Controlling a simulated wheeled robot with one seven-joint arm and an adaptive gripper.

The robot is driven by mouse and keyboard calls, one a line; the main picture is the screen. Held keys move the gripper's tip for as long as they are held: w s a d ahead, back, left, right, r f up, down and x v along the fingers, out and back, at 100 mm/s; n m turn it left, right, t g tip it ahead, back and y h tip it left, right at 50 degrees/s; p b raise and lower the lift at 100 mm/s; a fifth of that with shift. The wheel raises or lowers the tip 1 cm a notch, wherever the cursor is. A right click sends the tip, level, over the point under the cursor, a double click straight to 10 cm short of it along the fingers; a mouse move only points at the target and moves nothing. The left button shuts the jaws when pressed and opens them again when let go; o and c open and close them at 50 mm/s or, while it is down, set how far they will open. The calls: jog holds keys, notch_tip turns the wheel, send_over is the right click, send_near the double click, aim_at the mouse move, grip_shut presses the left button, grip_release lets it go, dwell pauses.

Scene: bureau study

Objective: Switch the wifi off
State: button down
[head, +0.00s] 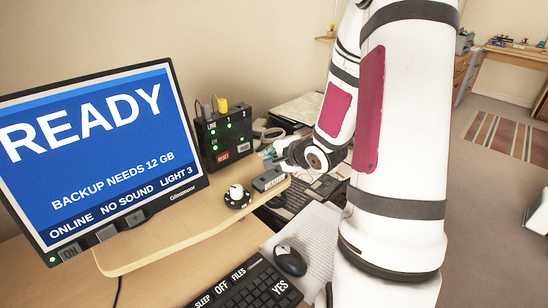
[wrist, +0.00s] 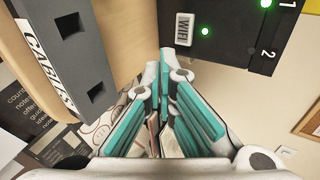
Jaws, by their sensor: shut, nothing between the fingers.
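In the head view my gripper (head: 268,152) is small, right of the box.
The monitor (head: 95,150) reads READY and ONLINE. A grey CABLES block (head: 268,180) sits close to my gripper, on the wooden shelf (head: 185,225); it also shows in the wrist view (wrist: 60,55). A white knob (head: 237,195), keyboard (head: 245,290) and mouse (head: 290,260) are nearer.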

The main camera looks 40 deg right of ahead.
aim_at(244, 147)
jog(key=x, duration=0.2)
jog(key=b+x, duration=0.1)
jog(key=r+x, duration=0.1)
jog(key=x, duration=0.1)
jog(key=shift+w+f, duration=0.15)
jog(key=shift+w, duration=0.45)
jog(key=shift+w+d+b, duration=0.1)
jog(key=shift+w+b, duration=0.2)
jog(key=shift+w, duration=0.4)
jog(key=shift+w+d+p, duration=0.15)
jog(key=shift+w+p, duration=0.2)
jog(key=shift+p, duration=0.8)
jog(key=shift+s+a, duration=0.25)
jog(key=shift+a, duration=0.5)
jog(key=shift+s, duration=0.1)
